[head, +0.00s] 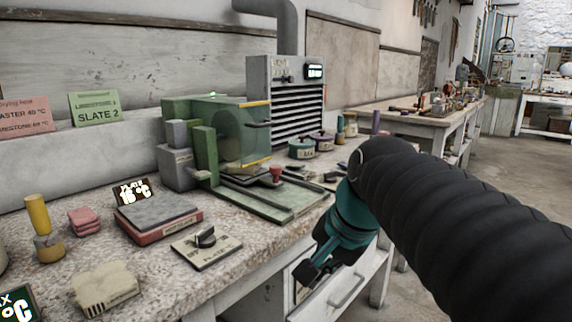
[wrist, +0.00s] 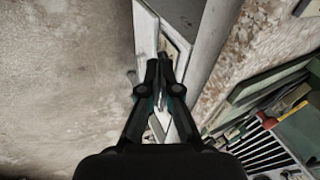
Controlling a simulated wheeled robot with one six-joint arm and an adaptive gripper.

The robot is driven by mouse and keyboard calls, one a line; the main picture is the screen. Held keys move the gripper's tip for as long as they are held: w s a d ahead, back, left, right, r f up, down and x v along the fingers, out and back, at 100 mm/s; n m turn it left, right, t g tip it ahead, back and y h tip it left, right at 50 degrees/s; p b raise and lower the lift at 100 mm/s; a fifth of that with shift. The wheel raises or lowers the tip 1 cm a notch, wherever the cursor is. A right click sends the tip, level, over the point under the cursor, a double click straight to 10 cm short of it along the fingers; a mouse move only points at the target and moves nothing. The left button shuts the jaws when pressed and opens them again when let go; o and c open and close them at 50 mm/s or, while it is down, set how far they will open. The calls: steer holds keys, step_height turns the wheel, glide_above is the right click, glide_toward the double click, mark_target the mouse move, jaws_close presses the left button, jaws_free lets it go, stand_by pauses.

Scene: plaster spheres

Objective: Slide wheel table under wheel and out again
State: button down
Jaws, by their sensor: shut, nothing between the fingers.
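The green machine (head: 205,155) stands on the bench with a clear greenish guard (head: 250,118) edged in yellow. A wheel seems to be behind the guard, but its shape is unclear. In front is a flat green bed (head: 285,203) with a small dark table (head: 247,180) and a red knob (head: 276,174). The knob also shows in the wrist view (wrist: 267,121). My gripper (head: 309,274) is shut and empty, pointing down beyond the bench's front edge, apart from the machine.
A drawer (head: 345,285) with a bar handle is below the bench edge. A dial plate (head: 206,247), a red-based grey plate (head: 158,215) and a yellow-topped tool (head: 40,222) stand left. A louvred vent box (head: 290,95) and small tins (head: 302,148) are behind.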

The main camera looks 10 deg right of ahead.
steer(key=w+d+r+m+y, duration=0.2)
steer(key=w+d+r+m, duration=0.2)
steer(key=w+r+m, duration=0.45)
steer(key=w+d+r+m+y, duration=0.2)
steer(key=w+d+r+m, duration=0.2)
steer(key=w+r+m, duration=0.4)
steer(key=shift+m+t, duration=0.25)
steer(key=shift+t, duration=0.05)
steer(key=b+x, duration=0.1)
steer(key=x, duration=0.1)
steer(key=b+x, duration=0.1)
steer(key=x, duration=0.2)
steer(key=a+b+x, duration=0.1)
steer(key=x, duration=0.2)
steer(key=shift+s+f, duration=0.15)
steer(key=shift+s, duration=0.1)
steer(key=shift+w+a+f, duration=0.1)
steer(key=shift+w+a, duration=0.75)
steer(key=shift+a, duration=0.05)
steer(key=shift+w+a, duration=0.55)
steer(key=shift+w, duration=0.05)
